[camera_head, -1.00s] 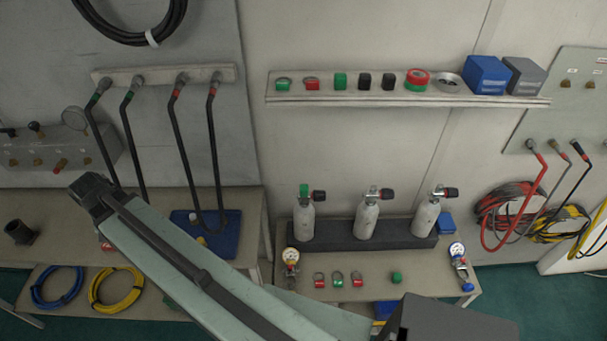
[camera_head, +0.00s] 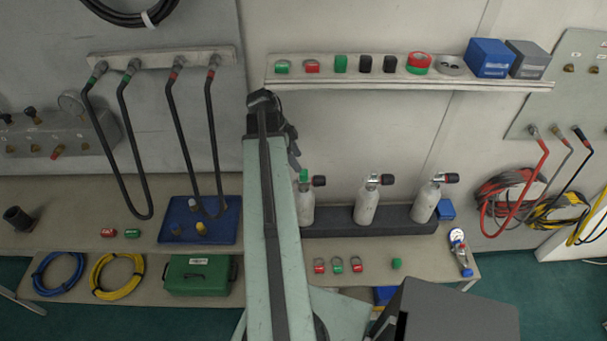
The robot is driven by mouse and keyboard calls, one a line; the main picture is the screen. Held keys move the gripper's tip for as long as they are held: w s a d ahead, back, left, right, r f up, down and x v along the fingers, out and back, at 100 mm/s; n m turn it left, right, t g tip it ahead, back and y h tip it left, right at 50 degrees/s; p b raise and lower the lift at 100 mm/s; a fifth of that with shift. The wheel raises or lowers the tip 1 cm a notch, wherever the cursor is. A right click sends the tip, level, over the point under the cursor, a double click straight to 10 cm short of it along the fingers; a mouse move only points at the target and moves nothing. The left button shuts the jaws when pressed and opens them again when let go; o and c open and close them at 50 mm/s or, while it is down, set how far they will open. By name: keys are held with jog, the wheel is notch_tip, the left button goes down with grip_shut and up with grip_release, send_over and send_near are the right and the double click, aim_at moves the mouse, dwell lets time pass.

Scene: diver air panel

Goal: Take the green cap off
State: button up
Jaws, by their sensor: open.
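A green cap (camera_head: 303,175) sits on top of the valve of the left grey cylinder (camera_head: 307,207), which stands upright and has a black knob (camera_head: 319,181) on its right. My arm rises in front of the bench, just left of this cylinder, and hides part of its left side. The arm's dark upper end is above and left of the cap in the picture. Nothing is seen touching the cap.
Two more cylinders (camera_head: 367,204) (camera_head: 426,202) stand to the right in the dark rack (camera_head: 340,232). Small red and green rings (camera_head: 337,265) and a green block (camera_head: 397,263) lie in front. A shelf (camera_head: 300,85) with parts is above. Black hoses (camera_head: 181,135) hang at left.

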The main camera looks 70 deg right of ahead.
aim_at(303, 173)
jog(key=b+x, duration=0.3)
jog(key=x, duration=0.1)
jog(key=b+x, duration=0.2)
jog(key=x, duration=0.1)
jog(key=shift+a+f+b, duration=0.1)
jog(key=shift+a+b, duration=0.25)
grip_shut()
